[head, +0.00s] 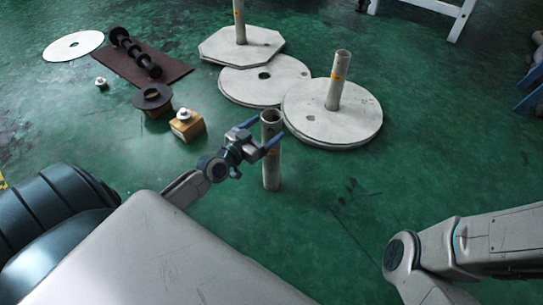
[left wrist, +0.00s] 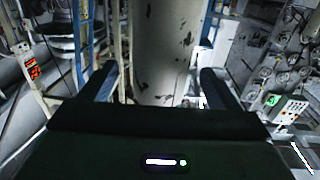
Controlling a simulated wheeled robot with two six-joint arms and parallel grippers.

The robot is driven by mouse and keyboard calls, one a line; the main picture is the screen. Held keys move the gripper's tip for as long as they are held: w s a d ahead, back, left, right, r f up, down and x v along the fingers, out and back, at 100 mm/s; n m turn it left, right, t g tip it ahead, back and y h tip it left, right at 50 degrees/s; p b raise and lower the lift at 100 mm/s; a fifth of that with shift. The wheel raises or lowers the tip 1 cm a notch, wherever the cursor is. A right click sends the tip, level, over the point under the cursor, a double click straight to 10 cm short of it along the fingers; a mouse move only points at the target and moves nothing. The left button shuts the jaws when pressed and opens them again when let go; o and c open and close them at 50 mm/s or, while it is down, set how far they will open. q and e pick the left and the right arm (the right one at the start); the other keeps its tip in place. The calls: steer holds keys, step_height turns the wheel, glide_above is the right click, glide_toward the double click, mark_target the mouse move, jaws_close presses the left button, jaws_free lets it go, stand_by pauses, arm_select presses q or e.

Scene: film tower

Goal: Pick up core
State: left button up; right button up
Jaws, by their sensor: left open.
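The core is a pale, hollow tube (head: 271,165) standing upright on the green floor in the head view. My left gripper (head: 268,130) is open near the tube's upper part, with its blue fingers reaching to either side of it. In the left wrist view the tube (left wrist: 163,50) shows scuffed between the two open fingers, closer to the right one. I cannot tell whether either finger touches it. My right arm (head: 430,255) comes in at the lower right, but its gripper is out of view.
A brown board (head: 130,62) with a dark shaft, a white disc (head: 73,46) and small wooden blocks (head: 187,126) lie to the left. Floor right of the tube is clear.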

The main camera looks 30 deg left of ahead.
mark_target(271, 119)
arm_select(q)
steer(key=shift+w+d+f+b, duration=0.1)
steer(key=shift+w+d+b, duration=0.1)
steer(key=shift+w, duration=1.1)
steer(key=shift+w+d+f+b, duration=0.1)
steer(key=shift+w+d+b, duration=0.1)
steer(key=shift+w, duration=1.05)
steer(key=c, duration=1.6)
steer(key=shift+r, duration=0.1)
steer(key=shift+c, duration=0.5)
steer(key=shift+r, duration=0.1)
